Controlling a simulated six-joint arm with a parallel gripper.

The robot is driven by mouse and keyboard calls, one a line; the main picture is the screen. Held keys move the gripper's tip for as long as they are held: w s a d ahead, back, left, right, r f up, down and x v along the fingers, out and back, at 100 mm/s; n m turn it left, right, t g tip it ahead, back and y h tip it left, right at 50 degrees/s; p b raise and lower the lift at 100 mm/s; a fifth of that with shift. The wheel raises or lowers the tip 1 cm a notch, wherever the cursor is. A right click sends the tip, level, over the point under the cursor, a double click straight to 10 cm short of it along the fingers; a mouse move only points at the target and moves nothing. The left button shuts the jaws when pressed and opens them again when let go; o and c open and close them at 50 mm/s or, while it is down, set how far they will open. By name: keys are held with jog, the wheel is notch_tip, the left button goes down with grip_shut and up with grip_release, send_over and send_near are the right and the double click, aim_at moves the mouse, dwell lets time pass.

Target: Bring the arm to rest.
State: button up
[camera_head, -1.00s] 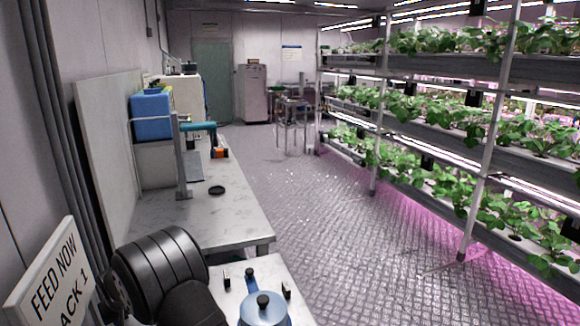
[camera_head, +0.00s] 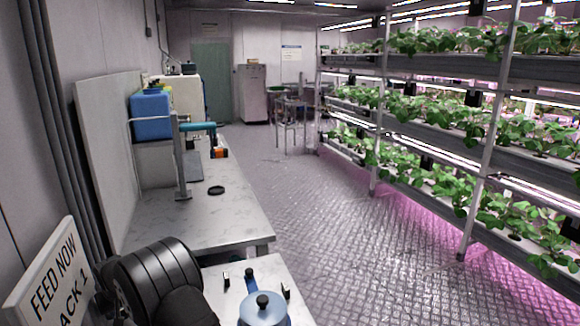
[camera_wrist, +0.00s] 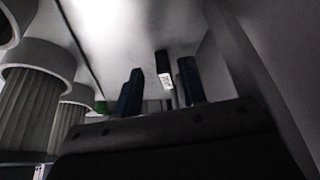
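My gripper (camera_wrist: 162,80) shows in the wrist view as two dark blue fingers standing apart. It is open, with nothing held between the fingers. A dark object with a white label (camera_wrist: 165,72) shows in the gap, apparently beyond the fingers. In the head view my black arm is folded at the lower left, and the gripper does not show there.
A sign reading FEED NOW (camera_head: 48,275) stands close left of my arm. A blue lidded pot (camera_head: 263,310) stands on the near table (camera_head: 228,308). A long bench (camera_head: 150,222) holds a blue box (camera_head: 151,117) and a black disc (camera_head: 216,190). The aisle floor (camera_head: 300,205) is clear.

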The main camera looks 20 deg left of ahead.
jog(key=a, duration=0.1)
jog(key=w+a, duration=0.1)
jog(key=a, duration=0.1)
jog(key=shift+w, duration=0.1)
jog(key=x, duration=0.3)
jog(key=shift+w+a+f, duration=0.1)
jog(key=shift+a+f, duration=0.15)
jog(key=shift+f, duration=0.1)
jog(key=v, duration=0.2)
jog(key=shift+d+r, duration=0.2)
jog(key=shift+r, duration=0.05)
jog(key=s+d, duration=0.2)
jog(key=d, duration=0.3)
jog(key=s+d, duration=0.2)
jog(key=d, duration=0.3)
jog(key=s+d, duration=0.2)
jog(key=d, duration=0.4)
jog(key=shift+s, duration=0.35)
notch_tip(320, 180, up, 3)
jog(key=shift+a+f, duration=0.15)
jog(key=shift+a, duration=0.05)
jog(key=shift+r, duration=0.6)
jog(key=shift+o, duration=0.4)
